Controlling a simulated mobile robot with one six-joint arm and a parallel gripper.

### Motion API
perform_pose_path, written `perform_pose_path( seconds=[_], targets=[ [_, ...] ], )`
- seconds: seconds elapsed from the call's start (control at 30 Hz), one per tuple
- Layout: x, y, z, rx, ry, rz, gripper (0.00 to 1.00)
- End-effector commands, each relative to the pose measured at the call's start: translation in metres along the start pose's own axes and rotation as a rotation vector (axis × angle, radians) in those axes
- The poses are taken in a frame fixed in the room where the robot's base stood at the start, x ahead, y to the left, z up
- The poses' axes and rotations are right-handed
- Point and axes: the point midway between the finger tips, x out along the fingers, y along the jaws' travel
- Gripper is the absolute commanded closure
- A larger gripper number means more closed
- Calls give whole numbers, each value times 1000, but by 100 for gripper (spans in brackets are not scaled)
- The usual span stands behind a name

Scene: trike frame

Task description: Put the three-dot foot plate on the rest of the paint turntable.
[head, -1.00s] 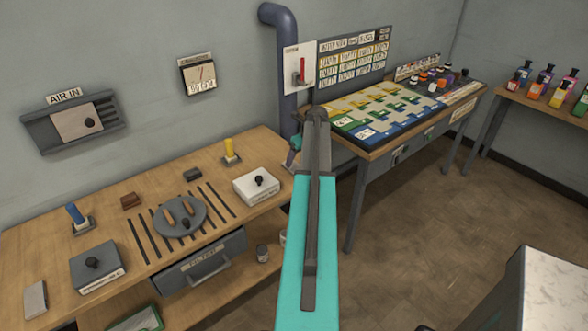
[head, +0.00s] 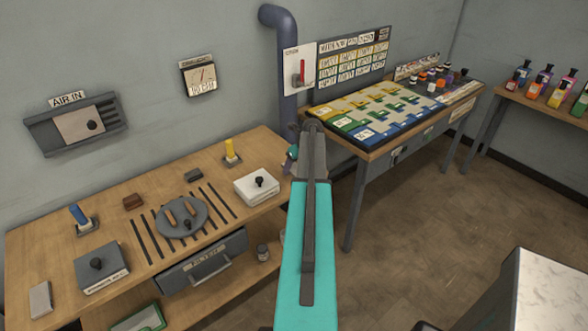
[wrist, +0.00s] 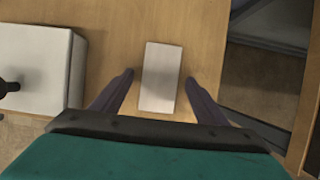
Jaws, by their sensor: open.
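A plain pale rectangular plate (wrist: 161,77) lies flat on the wooden bench in the wrist view. No dots can be made out on it, so I cannot tell if it is the three-dot foot plate. My gripper (wrist: 159,88) is open, with one finger on each side of the plate and a gap on both sides. In the head view my gripper (head: 290,160) is at the right end of the bench, partly behind my arm, which hides the plate. The paint turntable (head: 180,218), a round grey disc with two brown pieces and a dark knob, stands mid-bench.
A white box with a black knob (head: 257,186) stands left of my gripper; it also shows in the wrist view (wrist: 38,68). Dark strips flank the turntable. Another pale plate (head: 40,299) lies at the bench's left end. A second table (head: 372,150) stands to the right.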

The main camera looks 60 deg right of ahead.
Motion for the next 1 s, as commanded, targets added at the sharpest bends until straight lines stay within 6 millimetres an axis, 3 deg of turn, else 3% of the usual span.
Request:
perform_pose_path(
  seconds=[0.47,0.8,1.0],
  targets=[
    [0,0,0,0,0,0,33],
    [-1,0,0,0,-1,-1,88],
    [-1,0,0,0,-1,-1,90]
  ],
)
